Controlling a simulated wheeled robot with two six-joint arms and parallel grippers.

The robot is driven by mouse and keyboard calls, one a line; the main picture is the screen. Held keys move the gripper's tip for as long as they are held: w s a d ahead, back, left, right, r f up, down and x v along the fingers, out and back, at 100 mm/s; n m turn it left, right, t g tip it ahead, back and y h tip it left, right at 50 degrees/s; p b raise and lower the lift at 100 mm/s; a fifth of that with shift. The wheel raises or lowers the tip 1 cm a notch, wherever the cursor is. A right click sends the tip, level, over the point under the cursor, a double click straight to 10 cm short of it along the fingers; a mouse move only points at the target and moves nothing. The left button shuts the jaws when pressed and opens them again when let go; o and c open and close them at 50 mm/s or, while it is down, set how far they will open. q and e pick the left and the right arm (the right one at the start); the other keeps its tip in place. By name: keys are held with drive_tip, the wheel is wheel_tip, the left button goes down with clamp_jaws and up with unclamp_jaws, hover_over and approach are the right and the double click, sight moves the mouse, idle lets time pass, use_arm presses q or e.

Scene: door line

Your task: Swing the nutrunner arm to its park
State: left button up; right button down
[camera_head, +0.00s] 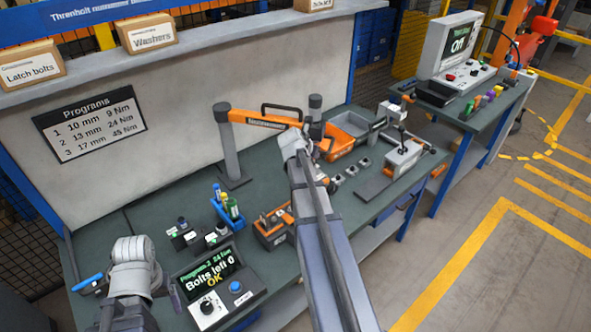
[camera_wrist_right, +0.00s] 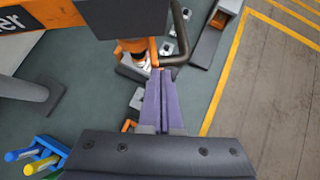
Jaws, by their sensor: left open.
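The nutrunner arm (camera_head: 265,119) is an orange beam on a grey post at the middle of the bench. It reaches to the right, with a dark loop on top and a dark tool head at its outer end. My right gripper (camera_wrist_right: 160,72) is at that outer end, its purple fingers together just below the orange part and dark bent handle (camera_wrist_right: 184,30). I see nothing clearly between the fingers. In the head view my right forearm hides part of this end. My left gripper (camera_head: 141,308) is open and empty at the lower left, beside the controller (camera_head: 215,288).
A blue holder (camera_head: 229,214) with coloured pens, an orange-grey socket box (camera_head: 272,229), an orange bin (camera_head: 338,141) and a clamped grey part (camera_head: 402,155) stand on the bench. A second table (camera_head: 465,105) carries a monitor. Floor at right is clear.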

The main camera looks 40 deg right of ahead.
drive_tip(key=w+d, duration=1.2)
drive_tip(key=d, duration=0.3)
drive_tip(key=shift+w, duration=0.2)
drive_tip(key=shift+s+a, duration=0.1)
